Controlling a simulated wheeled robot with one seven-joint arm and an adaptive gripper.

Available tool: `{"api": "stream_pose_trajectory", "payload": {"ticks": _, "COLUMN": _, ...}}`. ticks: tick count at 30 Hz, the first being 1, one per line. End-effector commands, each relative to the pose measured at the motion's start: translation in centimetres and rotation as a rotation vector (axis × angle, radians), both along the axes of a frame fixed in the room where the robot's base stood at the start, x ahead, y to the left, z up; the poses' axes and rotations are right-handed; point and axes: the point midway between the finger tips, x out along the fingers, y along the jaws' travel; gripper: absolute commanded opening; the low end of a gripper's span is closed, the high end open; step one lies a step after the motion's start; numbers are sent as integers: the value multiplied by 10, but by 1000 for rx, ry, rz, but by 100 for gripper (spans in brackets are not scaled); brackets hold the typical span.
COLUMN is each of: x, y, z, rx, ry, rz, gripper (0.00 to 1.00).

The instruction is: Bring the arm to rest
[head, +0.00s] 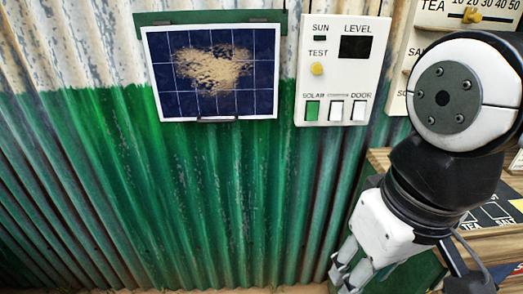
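My arm fills the right side of the head view, with a large white and black joint at the top. My gripper (345,272) hangs below it at the bottom edge of the view, pointing down. Its fingers are partly visible and partly cut off or hidden by the gripper's body. I cannot tell whether they are apart or closed, and no held object shows.
A solar panel (260,98) with a sandy patch (213,68) hangs on the green corrugated wall (200,200). Right of it is a white switch panel (337,82). A wooden counter (380,158) with a dark marked board (497,212) lies behind my arm.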

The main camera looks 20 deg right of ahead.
Motion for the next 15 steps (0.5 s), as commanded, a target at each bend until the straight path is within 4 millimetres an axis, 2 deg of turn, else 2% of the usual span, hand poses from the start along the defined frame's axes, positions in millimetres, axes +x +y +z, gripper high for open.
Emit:
{"api": "stream_pose_trajectory", "payload": {"ticks": 12, "x": 0, "y": 0, "z": 0, "rx": 1, "ry": 1, "rz": -2, "gripper": 38}}
{"api": "stream_pose_trajectory", "payload": {"ticks": 15, "x": 0, "y": 0, "z": 18, "rx": 1, "ry": -18, "rz": -1, "gripper": 38}}
